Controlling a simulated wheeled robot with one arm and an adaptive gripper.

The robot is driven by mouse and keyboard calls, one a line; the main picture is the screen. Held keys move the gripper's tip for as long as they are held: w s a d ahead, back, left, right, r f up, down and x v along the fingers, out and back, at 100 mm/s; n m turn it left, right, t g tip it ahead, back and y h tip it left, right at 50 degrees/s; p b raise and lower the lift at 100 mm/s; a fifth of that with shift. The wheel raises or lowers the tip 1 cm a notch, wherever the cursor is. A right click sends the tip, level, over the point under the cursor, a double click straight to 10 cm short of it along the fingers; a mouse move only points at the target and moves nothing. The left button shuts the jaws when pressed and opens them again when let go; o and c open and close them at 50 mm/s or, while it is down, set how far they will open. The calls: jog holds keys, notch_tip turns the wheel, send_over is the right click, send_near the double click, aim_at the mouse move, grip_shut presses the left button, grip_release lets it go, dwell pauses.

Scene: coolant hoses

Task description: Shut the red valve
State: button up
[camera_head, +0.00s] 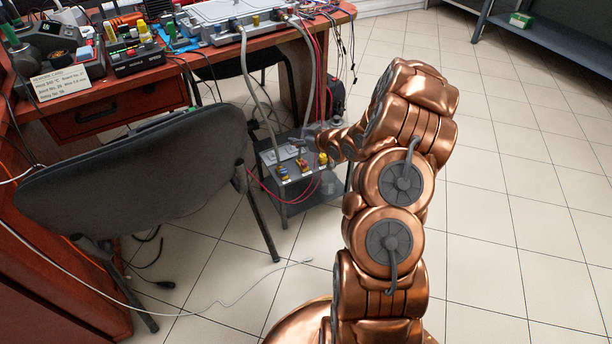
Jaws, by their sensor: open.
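My gripper (297,142), dark grey at the end of my copper arm, is over the cart top, just above and behind the red valve in the picture. It is open and appears empty. My wrist covers part of the cart's right side.
Grey hoses (258,85) and red hoses (318,75) run from a case (235,20) on the wooden desk (120,72) to the cart. A black chair (140,165) stands left of the cart. A white cable (235,300) lies on the floor. Tiled floor is clear at right.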

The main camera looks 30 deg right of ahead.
jog(key=t+y+b, duration=0.1)
jog(key=t+b, duration=0.1)
jog(key=b, duration=0.3)
send_over(307, 166)
jog(key=s, duration=0.3)
notch_tip(307, 166, down, 10)
jog(key=s+d+f+t+b, duration=0.1)
jog(key=s+f+t+b, duration=0.25)
jog(key=s+f, duration=0.2)
jog(key=shift+m+y, duration=0.4)
jog(key=shift+w+a+f+b, duration=0.2)
jog(key=shift+w+b, duration=0.4)
jog(key=shift+w, duration=0.6)
jog(key=shift+w+a+f+b, duration=0.15)
jog(key=shift+w+b, duration=0.4)
jog(key=shift+w, duration=0.65)
jog(key=shift+w+a+f+b, duration=0.2)
jog(key=shift+w+b, duration=0.4)
jog(key=shift+w, duration=0.6)
jog(key=shift+w+a+r, duration=0.1)
jog(key=shift+w+r, duration=0.05)
jog(key=shift+w, duration=0.5)
jog(key=shift+c, duration=0.4)
grip_shut()
